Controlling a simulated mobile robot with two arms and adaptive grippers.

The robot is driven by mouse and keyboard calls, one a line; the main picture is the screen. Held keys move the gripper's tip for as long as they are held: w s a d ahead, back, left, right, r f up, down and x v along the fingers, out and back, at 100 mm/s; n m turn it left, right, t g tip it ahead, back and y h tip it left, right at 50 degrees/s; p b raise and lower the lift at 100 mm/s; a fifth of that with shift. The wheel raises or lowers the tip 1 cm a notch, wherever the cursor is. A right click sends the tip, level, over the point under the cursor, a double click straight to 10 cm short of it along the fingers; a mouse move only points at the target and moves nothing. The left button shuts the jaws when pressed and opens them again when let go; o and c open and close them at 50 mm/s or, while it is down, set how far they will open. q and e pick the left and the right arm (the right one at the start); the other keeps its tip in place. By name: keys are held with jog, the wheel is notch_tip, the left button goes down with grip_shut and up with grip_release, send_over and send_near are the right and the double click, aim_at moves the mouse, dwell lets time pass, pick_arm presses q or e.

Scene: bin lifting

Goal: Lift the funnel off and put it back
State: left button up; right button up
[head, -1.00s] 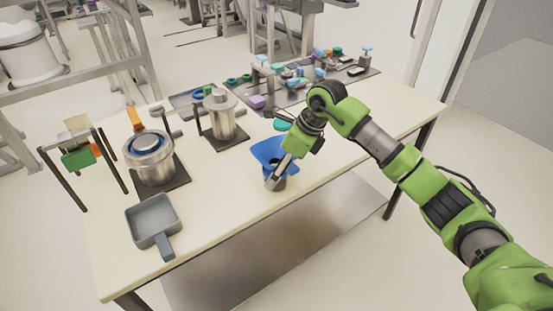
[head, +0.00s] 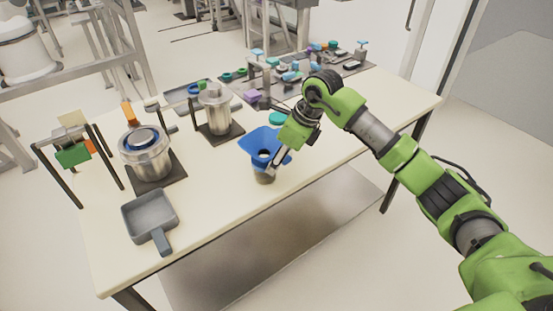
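The blue funnel (head: 258,143) sits over a small grey metal container (head: 264,177) near the front edge of the table, right of centre. My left gripper is not in view.
On the table (head: 210,232) stand a metal pot (head: 147,160), a metal canister (head: 216,118), a grey pan (head: 150,214) and a small rack (head: 73,155) at left. A dark mat with several small coloured parts lies at the back right. The front middle is clear.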

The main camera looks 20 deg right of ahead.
jog(key=shift+r, duration=0.45)
jog(key=s+r+b, duration=0.1)
jog(key=r, duration=0.1)
jog(key=s+r, duration=0.1)
jog(key=r, duration=0.1)
jog(key=s+a+r+b, duration=0.1)
jog(key=r, duration=0.1)
jog(key=shift+s+r+b, duration=0.1)
jog(key=shift+s+b, duration=0.2)
jog(key=s+a+r+p, duration=0.1)
jog(key=s+a+r, duration=0.2)
jog(key=s+r, duration=0.6)
jog(key=shift+s+r, duration=0.4)
jog(key=shift+r, duration=0.4)
jog(key=shift+f, duration=0.1)
